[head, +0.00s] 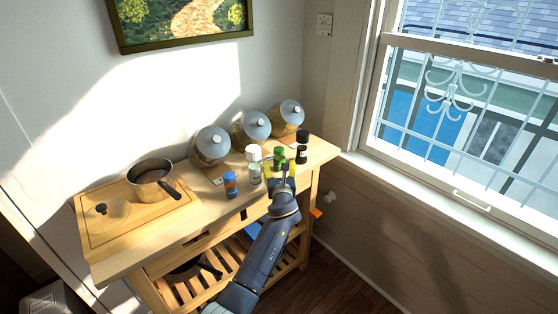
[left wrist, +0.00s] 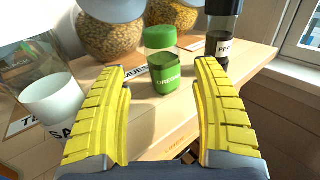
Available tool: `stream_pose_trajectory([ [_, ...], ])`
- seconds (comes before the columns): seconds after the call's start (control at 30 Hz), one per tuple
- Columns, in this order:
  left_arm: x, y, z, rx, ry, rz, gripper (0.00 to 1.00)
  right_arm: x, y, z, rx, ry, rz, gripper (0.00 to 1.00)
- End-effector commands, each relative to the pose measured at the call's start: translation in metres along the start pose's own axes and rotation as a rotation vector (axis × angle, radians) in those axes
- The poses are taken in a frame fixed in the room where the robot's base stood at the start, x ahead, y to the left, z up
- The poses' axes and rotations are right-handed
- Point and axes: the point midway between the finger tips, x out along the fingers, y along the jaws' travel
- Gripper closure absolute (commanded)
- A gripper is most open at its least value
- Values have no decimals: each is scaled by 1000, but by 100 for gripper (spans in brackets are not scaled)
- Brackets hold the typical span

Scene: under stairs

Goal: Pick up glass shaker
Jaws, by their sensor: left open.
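My left gripper (head: 278,168) is open and empty, with yellow ridged fingers. In the left wrist view the oregano shaker appears in the gap between the fingers, near their tips, with no visible contact. A dark-topped pepper shaker (left wrist: 222,35) stands beyond the right finger.
Lidded glass jars (head: 212,147) stand along the wall behind the shakers. A saucepan (head: 151,178) sits on a wooden board (head: 100,232) at the cart's left. The cart's right edge is close to the window sill.

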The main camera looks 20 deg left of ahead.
Motion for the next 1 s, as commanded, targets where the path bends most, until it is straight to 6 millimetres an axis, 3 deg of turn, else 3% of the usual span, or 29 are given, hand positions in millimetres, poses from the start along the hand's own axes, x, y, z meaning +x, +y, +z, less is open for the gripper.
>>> stream_pose_trajectory([
  [0.17,7,0,0,1,1,1,34,0,1,0,0,0,1,6],
  [0.6,50,-4,-1,1,2,1,34,0,3,1,-1,-1,3,6],
  [0.97,54,-4,-1,1,1,0,32,0,3,1,-2,-1,2,6],
  [1.0,54,-4,-1,1,1,0,37,0,2,1,-2,-1,2,6],
])
